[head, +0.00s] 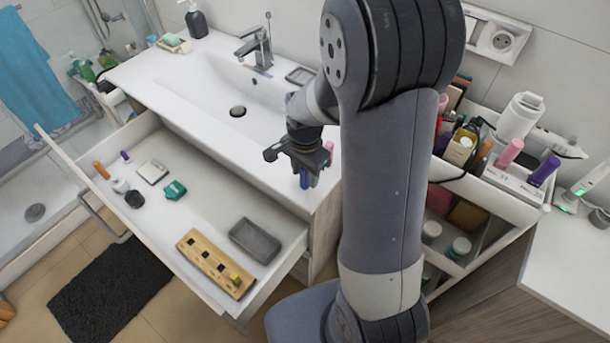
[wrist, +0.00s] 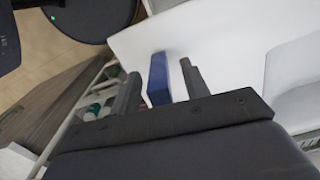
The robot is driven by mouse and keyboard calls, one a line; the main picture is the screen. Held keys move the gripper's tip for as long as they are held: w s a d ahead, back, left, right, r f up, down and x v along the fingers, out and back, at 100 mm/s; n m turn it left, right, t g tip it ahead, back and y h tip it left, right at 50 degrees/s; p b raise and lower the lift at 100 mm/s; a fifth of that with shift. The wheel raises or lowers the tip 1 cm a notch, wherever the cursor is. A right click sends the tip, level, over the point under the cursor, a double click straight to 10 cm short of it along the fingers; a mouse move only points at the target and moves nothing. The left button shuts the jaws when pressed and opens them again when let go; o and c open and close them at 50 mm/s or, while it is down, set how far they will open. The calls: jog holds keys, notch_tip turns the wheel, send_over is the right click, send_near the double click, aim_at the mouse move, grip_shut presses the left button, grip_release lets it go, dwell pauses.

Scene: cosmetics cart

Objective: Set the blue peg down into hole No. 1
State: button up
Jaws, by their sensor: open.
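The blue peg (head: 304,179) is by the front right of the white washbasin counter, under my gripper (head: 298,160). In the wrist view the blue peg (wrist: 158,80) lies between the two dark fingers of my gripper (wrist: 160,70). The fingers are open, with a gap visible on each side of the peg. A wooden block with a row of dark holes (head: 205,254) lies in the open drawer, and a yellow peg (head: 235,278) is at its right end. The hole numbers are too small to read.
The open drawer (head: 210,215) also holds a grey tray (head: 255,241), a teal item (head: 174,190) and several small things at its left. The basin (head: 225,95) with its tap (head: 255,50) is behind. A crowded cosmetics cart (head: 500,185) stands at the right.

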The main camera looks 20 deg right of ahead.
grip_shut()
jog(key=shift+r, duration=0.1)
dwell(0.3)
